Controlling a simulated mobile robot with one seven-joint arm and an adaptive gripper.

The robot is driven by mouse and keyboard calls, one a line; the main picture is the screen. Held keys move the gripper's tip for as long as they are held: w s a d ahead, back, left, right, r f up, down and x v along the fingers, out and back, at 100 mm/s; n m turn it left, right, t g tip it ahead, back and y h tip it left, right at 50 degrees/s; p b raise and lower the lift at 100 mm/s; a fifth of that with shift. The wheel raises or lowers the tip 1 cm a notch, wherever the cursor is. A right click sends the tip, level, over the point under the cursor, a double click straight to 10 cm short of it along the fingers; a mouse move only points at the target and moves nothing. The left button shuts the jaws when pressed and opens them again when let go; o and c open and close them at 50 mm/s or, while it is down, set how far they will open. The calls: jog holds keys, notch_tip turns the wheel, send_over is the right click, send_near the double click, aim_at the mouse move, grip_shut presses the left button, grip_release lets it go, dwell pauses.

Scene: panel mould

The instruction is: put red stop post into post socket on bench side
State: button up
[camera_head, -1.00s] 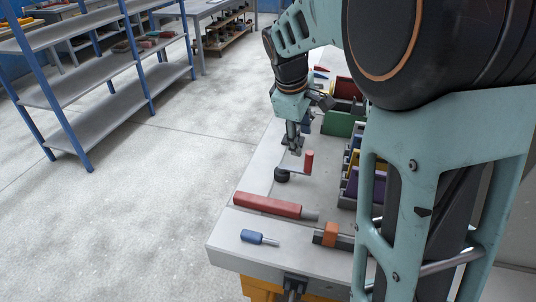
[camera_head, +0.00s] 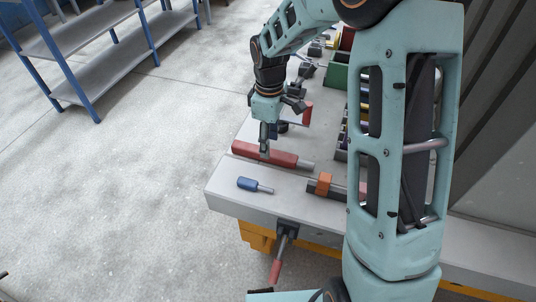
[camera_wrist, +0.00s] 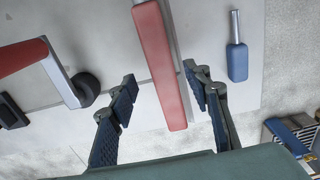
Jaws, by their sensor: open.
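A long red bar with a grey stub end, apparently the red stop post (camera_head: 285,159), lies on the bench top near its front left edge. My gripper (camera_head: 265,152) points down over its left part. In the wrist view the post (camera_wrist: 158,62) runs between the spread fingers of my open gripper (camera_wrist: 160,80); I cannot tell whether they touch it. I cannot identify the post socket for sure. A dark bracket (camera_head: 288,226) with a hanging red-handled lever (camera_head: 276,268) is on the bench's front side.
A blue-handled tool (camera_head: 250,184) and a dark bar with an orange block (camera_head: 324,183) lie nearer the front edge. A red-handled crank (camera_wrist: 25,57) with a round black base lies beside the post. Coloured bins stand farther back. Open floor lies left of the bench.

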aim_at(272, 156)
jog(key=f, duration=0.4)
jog(key=shift+s+a+f, duration=0.1)
jog(key=shift+a+f, duration=0.05)
jog(key=shift+a, duration=0.05)
jog(key=shift+c, duration=0.4)
grip_shut()
